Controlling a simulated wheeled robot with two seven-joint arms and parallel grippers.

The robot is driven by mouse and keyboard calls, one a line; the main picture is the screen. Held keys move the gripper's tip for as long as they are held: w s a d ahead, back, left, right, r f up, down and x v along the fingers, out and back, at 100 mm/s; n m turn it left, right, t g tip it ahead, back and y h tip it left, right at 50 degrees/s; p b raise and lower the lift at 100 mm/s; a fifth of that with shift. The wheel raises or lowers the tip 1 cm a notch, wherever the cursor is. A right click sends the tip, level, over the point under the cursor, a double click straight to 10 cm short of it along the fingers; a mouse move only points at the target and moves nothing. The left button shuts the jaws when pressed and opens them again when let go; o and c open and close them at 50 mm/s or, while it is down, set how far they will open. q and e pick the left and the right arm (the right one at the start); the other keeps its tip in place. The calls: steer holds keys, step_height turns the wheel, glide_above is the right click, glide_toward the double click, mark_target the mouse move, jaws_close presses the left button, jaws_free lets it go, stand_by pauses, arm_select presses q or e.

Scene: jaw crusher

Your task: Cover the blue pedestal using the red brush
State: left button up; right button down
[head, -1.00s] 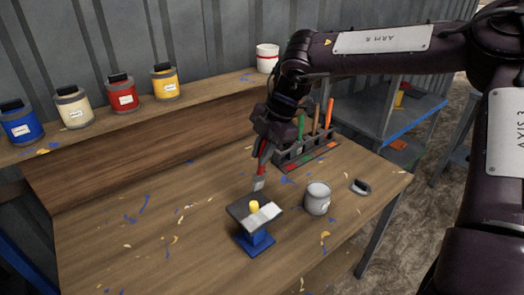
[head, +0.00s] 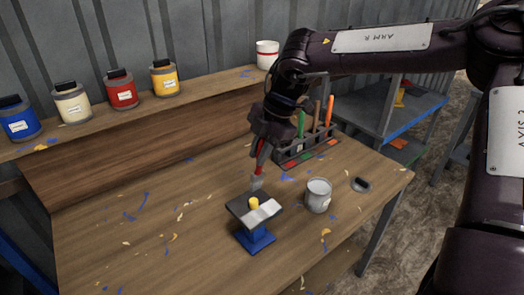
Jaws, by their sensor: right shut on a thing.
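The blue pedestal (head: 256,239) stands on the workbench with a dark square top plate (head: 239,204). A whitish patch (head: 264,213) covers the near right part of the top. A small yellow piece (head: 253,203) sits on the middle of the plate. My right gripper (head: 264,148) is shut on the red brush (head: 260,156), which points down. The brush's pale tip is just behind the far edge of the plate; I cannot tell whether it touches. My left gripper is not in view.
An open grey can (head: 318,195) with pale contents stands right of the pedestal, and a dark lid (head: 361,184) lies beyond it. A rack (head: 300,152) with green and orange handled tools is behind. Labelled paint jars (head: 120,90) line the shelf.

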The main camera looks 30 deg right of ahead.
steer(key=shift+a+b, duration=1.85)
steer(key=shift+a, duration=2.6)
steer(key=shift+d+p, duration=0.95)
steer(key=shift+d, duration=3.9)
steer(key=shift+r+p, duration=2)
steer(key=shift+r, duration=0.5)
